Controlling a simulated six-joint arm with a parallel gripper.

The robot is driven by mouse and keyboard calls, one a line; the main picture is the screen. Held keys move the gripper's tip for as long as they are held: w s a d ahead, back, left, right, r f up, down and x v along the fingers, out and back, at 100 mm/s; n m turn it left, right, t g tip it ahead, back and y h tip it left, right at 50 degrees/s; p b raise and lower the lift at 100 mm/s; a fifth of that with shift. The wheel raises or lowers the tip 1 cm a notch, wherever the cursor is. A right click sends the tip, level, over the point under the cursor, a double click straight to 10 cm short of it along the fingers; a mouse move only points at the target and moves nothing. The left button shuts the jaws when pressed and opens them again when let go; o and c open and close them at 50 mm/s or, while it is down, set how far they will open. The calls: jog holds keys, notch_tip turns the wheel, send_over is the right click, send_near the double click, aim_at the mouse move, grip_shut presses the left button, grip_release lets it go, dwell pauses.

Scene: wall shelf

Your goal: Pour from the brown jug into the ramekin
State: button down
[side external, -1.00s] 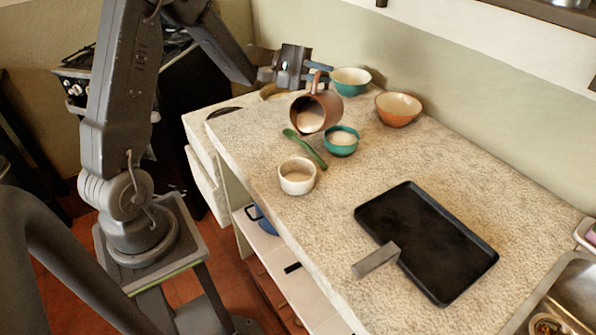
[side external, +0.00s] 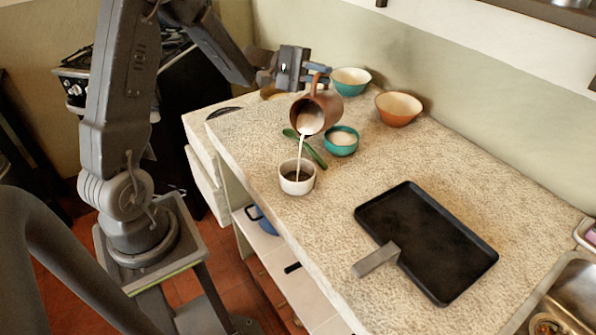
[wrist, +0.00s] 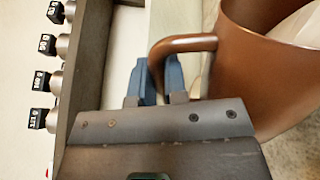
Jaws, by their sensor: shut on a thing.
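The brown jug (side external: 331,108) is tilted in the air, its mouth facing down toward the front of the counter. A whitish stream (side external: 301,153) runs from its lip into the white ramekin (side external: 297,187), which stands upright on the counter below. The ramekin's inside looks dark around the stream; its fill level is hard to tell. My gripper (side external: 318,68) is shut on the jug's handle, above and behind the ramekin. In the wrist view, the blue fingers (wrist: 157,80) are at the handle (wrist: 185,44), with the jug's wall (wrist: 243,65) to the right.
A small teal bowl (side external: 341,148) with whitish contents and a green spoon (side external: 312,151) lie close to the ramekin. A larger teal bowl (side external: 350,90) and an orange bowl (side external: 398,117) stand behind. A black tray (side external: 430,240) lies to the right. The counter (side external: 340,215) between is clear.

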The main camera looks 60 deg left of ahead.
jog(key=shift+s+d+m, duration=0.3)
jog(key=shift+s+m, duration=0.1)
jog(key=shift+s, duration=0.1)
dwell(2.0)
